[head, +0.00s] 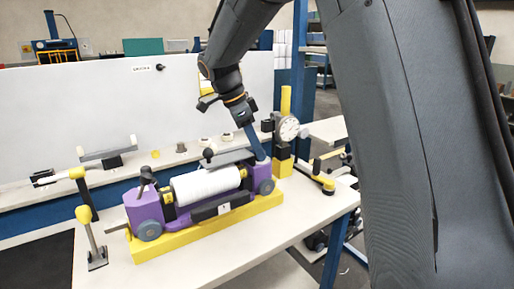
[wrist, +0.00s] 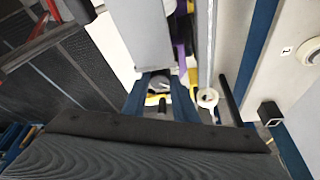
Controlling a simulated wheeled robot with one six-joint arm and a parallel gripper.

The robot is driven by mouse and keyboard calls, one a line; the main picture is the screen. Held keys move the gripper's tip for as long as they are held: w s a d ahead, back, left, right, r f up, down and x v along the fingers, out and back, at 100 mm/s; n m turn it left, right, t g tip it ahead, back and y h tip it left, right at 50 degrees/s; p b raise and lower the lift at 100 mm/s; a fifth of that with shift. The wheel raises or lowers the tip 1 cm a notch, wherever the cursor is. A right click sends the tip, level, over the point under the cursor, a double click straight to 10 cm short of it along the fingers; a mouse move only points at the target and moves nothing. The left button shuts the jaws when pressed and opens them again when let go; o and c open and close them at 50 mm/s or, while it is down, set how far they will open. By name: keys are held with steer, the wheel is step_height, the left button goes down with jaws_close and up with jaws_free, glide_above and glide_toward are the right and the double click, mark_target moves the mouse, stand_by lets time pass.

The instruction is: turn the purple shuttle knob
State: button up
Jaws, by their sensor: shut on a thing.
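The shuttle has purple end blocks, the left one (head: 143,208) and the right one (head: 265,172). A white roll (head: 205,186) lies between them, on a yellow base (head: 170,245). My gripper (head: 259,153) reaches down to the right end block, with its blue fingers at the block's top. In the wrist view the fingers (wrist: 161,100) stand on both sides of a small pale grey part. The gripper is shut on the shuttle knob there, which the fingers largely hide. A sliver of purple (wrist: 179,42) shows beyond them.
A dial gauge (head: 288,128) on a yellow and black stand is close to the right of my gripper. A black ball-topped lever (head: 146,176) rises at the left end. A yellow-headed post (head: 90,235) stands at the front left. The white table (head: 255,235) is clear at the front right.

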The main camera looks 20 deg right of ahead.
steer(key=o, duration=0.8)
steer(key=v, duration=0.7)
steer(key=shift+r+b, duration=0.4)
steer(key=shift+b, duration=0.05)
steer(key=shift+a, duration=0.15)
